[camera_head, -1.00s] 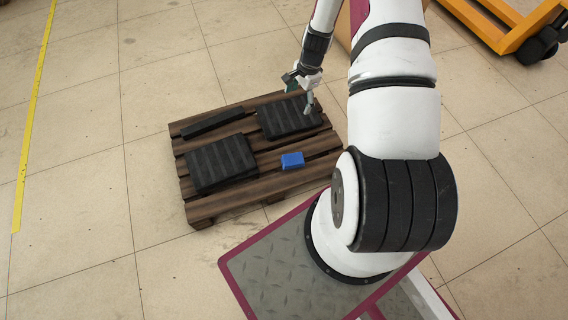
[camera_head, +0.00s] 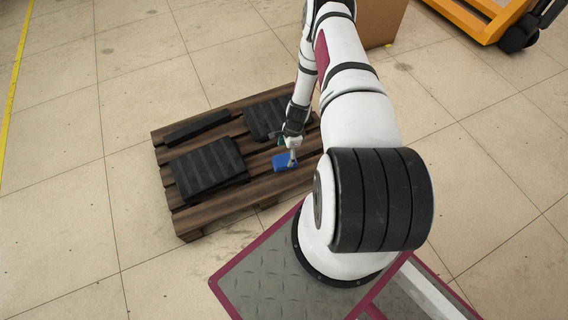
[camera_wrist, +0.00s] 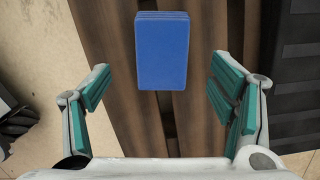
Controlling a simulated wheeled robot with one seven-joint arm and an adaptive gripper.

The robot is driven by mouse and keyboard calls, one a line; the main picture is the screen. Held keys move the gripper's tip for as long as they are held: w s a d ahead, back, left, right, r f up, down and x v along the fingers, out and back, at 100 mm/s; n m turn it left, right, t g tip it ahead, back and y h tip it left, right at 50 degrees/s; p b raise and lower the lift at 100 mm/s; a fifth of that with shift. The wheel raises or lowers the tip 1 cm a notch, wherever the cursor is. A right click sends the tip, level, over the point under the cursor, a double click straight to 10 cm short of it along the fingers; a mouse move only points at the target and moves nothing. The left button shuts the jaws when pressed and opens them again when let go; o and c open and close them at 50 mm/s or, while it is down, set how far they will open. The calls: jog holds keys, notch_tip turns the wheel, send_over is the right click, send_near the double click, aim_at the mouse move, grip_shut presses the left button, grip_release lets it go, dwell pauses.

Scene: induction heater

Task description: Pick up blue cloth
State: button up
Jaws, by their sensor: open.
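The blue cloth (camera_head: 283,162) is a small folded block lying on the wooden pallet (camera_head: 190,222). In the wrist view the cloth (camera_wrist: 162,52) lies flat on the brown slats, at the top middle. My gripper (camera_head: 292,160) is just above the cloth in the head view and covers part of it. In the wrist view my gripper (camera_wrist: 158,88) is open, with a teal-padded finger on each side. The cloth lies between and slightly beyond the fingertips, with a gap on both sides. Nothing is held.
Black ribbed blocks lie on the pallet: one at the left (camera_head: 207,166), one at the back right (camera_head: 265,119). A narrow black bar (camera_head: 197,128) lies along the back left. A cardboard box (camera_head: 382,22) and a yellow pallet jack (camera_head: 490,18) stand behind. The floor left is clear.

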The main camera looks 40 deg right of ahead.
aim_at(284, 159)
jog(key=shift+w+a+f+b, duration=0.15)
jog(key=shift+f+b, duration=0.3)
jog(key=shift+f, duration=0.55)
jog(key=shift+w+a+f+b, duration=0.1)
jog(key=shift+f+b, duration=0.4)
jog(key=shift+f, duration=0.55)
jog(key=shift+w+a+f+b, duration=0.15)
jog(key=shift+f+b, duration=0.3)
jog(key=shift+f, duration=0.55)
jog(key=c, duration=1.2)
